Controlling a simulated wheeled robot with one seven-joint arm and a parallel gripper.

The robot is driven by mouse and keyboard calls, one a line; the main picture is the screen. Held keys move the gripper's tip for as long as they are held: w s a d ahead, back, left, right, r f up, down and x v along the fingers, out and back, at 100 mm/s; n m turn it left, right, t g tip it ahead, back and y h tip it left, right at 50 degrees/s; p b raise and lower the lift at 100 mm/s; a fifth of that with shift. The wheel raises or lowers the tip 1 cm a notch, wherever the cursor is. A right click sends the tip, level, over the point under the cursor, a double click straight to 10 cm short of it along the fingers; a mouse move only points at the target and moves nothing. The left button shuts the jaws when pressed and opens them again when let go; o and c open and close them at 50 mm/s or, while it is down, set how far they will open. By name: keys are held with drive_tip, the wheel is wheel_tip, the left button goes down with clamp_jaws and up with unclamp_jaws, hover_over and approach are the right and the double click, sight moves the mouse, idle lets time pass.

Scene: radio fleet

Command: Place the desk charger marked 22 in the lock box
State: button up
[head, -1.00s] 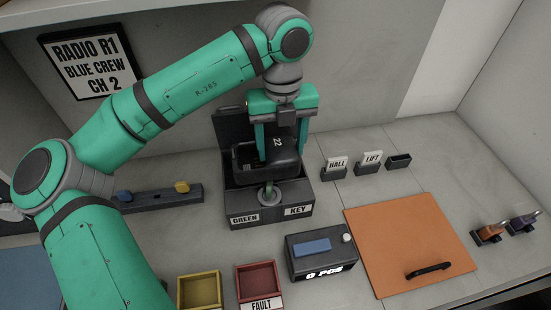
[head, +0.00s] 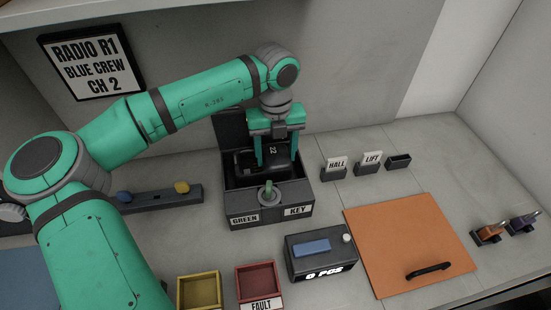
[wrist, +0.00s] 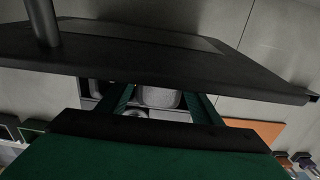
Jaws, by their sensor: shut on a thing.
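The black desk charger (head: 262,162), with a white 22 on its side, is held between the fingers of my gripper (head: 277,155). In the head view it sits down within the opening of the lock box (head: 269,216), below the raised lid. The lock box is dark, with its lid (head: 229,126) open at the back, and GREEN and KEY labels on its front. A green key (head: 268,186) stands in a round lock on the front. My gripper is shut on the charger. Whether the charger touches the box floor is hidden.
A dark meter box (head: 320,253) stands in front, near yellow (head: 199,291) and red (head: 259,282) trays. HALL (head: 335,168) and LIFT (head: 368,163) stands are to the right. A rack with blue and yellow pieces (head: 160,198) is left.

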drive_tip(key=shift+w+f, duration=0.2)
drive_tip(key=shift+f, duration=1.2)
drive_tip(key=shift+f, duration=0.6)
drive_tip(key=o, duration=1.4)
drive_tip(key=shift+r, duration=4.4)
